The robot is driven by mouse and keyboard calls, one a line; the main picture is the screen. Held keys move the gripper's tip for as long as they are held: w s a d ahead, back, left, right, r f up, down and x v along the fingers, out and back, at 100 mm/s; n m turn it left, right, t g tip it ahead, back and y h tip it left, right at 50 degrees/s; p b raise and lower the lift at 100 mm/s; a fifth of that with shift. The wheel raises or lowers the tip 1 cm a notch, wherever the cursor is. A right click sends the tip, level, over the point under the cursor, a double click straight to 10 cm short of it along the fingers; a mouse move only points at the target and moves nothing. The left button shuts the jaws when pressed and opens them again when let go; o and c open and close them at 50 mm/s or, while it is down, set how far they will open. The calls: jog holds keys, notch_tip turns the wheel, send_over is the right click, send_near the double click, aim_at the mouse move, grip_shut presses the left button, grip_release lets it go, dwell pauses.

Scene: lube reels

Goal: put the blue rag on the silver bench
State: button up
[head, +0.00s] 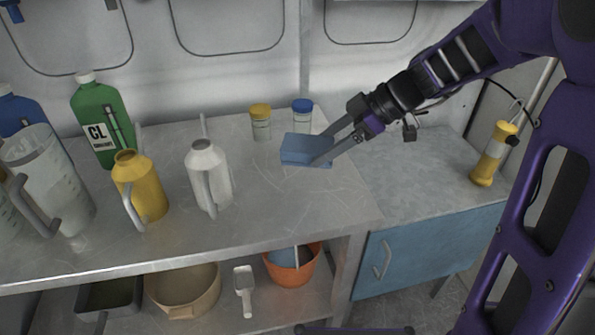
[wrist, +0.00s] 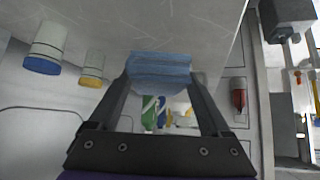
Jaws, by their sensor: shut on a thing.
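The blue rag (head: 303,149) is a folded, flat block between the fingertips of my gripper (head: 320,151). It also shows in the wrist view (wrist: 160,68), with a finger on each side. My gripper is shut on it near the back right of the silver bench (head: 268,215), a scratched metal worktop. The rag is over the bench top, very low or touching; I cannot tell if there is a gap. The bench top fills the upper part of the wrist view (wrist: 100,18).
A yellow-lidded jar (head: 260,122) and a blue-lidded jar (head: 302,114) stand just behind the rag. A white jug (head: 209,177), yellow jug (head: 141,187) and green bottle (head: 103,125) stand left. A lower blue cabinet (head: 430,250) adjoins right. The bench's front right is clear.

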notch_tip(320, 180, down, 9)
jog(key=shift+r+b, duration=0.2)
jog(key=shift+b, duration=0.25)
jog(key=o, duration=1.2)
jog(key=shift+c, duration=0.2)
jog(key=p+v, duration=0.1)
jog(key=v, duration=1.1)
jog(key=shift+r, duration=0.1)
